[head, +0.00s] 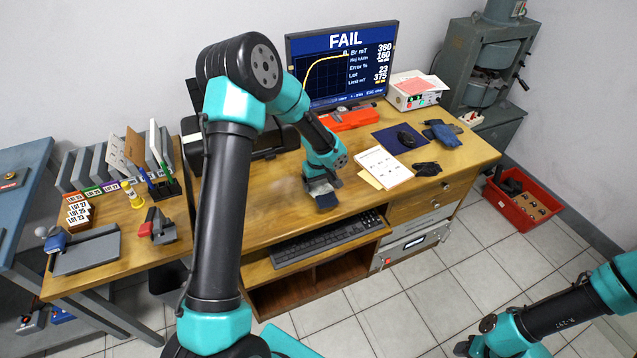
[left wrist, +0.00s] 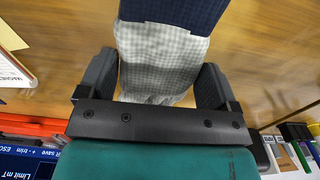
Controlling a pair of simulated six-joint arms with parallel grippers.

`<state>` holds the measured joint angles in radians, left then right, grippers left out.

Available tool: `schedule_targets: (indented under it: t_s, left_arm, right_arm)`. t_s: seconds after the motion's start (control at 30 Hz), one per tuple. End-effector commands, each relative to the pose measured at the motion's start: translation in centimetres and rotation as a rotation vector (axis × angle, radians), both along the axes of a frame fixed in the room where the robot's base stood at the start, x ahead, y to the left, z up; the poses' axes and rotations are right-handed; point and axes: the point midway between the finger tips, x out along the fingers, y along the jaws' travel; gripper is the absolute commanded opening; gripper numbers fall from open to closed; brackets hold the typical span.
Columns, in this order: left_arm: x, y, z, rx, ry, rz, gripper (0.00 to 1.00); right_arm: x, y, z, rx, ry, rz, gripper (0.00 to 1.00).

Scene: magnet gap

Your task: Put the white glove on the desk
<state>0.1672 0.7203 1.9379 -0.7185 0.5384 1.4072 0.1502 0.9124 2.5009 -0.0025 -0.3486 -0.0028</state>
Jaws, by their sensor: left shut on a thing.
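The white glove (left wrist: 160,62) is pale grey-white with a fine check and a navy cuff. In the left wrist view it lies between the two dark fingers of my left gripper (left wrist: 158,85). In the head view my left gripper (head: 321,188) is shut on it, low over the middle of the wooden desk (head: 268,212); a dark blue part of the glove (head: 327,201) shows below the fingers. I cannot tell whether the glove touches the desk. My right gripper (head: 489,340) is at the lower right, over the floor, away from the desk; its fingers are unclear.
A keyboard (head: 318,240) sits on a shelf below the front edge. White papers (head: 383,168), a dark glove (head: 427,168) and a blue cloth (head: 442,133) lie to the right. A monitor (head: 345,65) stands behind. A red crate (head: 522,205) is on the floor. Bare desk lies left of the gripper.

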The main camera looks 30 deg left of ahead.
Motion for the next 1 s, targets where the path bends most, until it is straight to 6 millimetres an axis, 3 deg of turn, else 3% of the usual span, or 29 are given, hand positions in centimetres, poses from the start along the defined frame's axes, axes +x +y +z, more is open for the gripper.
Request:
schedule_targets:
  t_s: [0.2,0.67,1.0]
  left_arm:
    - [2.4,1.4,-0.3,0.001,0.001,0.0,0.61]
    - [3.1,1.9,-0.4,0.0,0.0,0.001,0.61]
    - [3.1,1.9,-3.9,0.0,0.001,-0.001,0.61]
  right_arm:
    - [0.0,0.0,0.0,0.0,0.0,0.0,0.43]
    - [0.0,0.0,0.0,0.0,0.0,0.0,0.43]
    - [0.0,0.0,0.0,0.0,0.0,0.0,0.43]
